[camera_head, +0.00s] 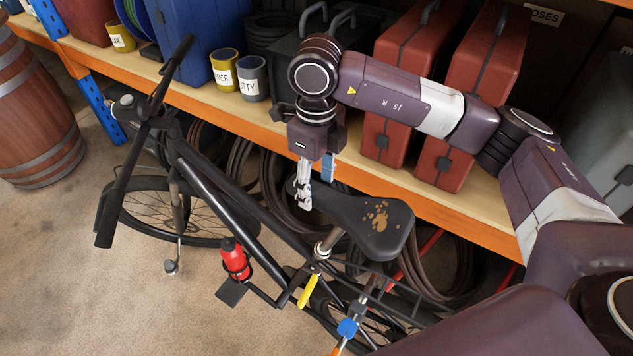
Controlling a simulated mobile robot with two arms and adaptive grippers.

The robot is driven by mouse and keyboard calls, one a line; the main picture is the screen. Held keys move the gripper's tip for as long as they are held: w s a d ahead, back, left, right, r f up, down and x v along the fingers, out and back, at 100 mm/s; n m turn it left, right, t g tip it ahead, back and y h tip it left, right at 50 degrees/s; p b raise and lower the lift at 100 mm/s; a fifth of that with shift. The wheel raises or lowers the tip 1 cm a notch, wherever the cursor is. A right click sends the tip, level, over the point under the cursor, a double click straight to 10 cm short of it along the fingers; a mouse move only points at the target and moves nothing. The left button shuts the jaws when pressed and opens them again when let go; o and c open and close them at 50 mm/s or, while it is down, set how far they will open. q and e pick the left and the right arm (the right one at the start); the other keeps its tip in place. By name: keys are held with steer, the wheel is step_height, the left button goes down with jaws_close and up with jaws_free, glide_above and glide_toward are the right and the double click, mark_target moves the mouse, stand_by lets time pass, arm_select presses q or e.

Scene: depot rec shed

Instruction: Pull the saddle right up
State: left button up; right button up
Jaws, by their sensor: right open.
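The black bicycle saddle (375,222) is in the middle of the head view, with worn brown patches on its rear top. It sits on a short length of silvery seat post (323,250) above the black bicycle frame (235,198). A yellow lever (308,291) sticks out below the post, near its clamp. My right gripper (308,193) points down at the saddle's nose, with its jaws open. Its fingers overlap the nose in the picture, and I cannot tell whether they touch it. My left gripper is not in view.
An orange-edged shelf (455,220) behind the bicycle holds red cases (408,75), paint tins (252,78) and a blue container (205,40). Coiled hoses lie beneath it. A red bottle (235,258) is on the frame. A wooden barrel (38,120) stands left; the floor at lower left is clear.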

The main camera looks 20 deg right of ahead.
step_height(320, 180, up, 12)
stand_by(0.4)
stand_by(0.3)
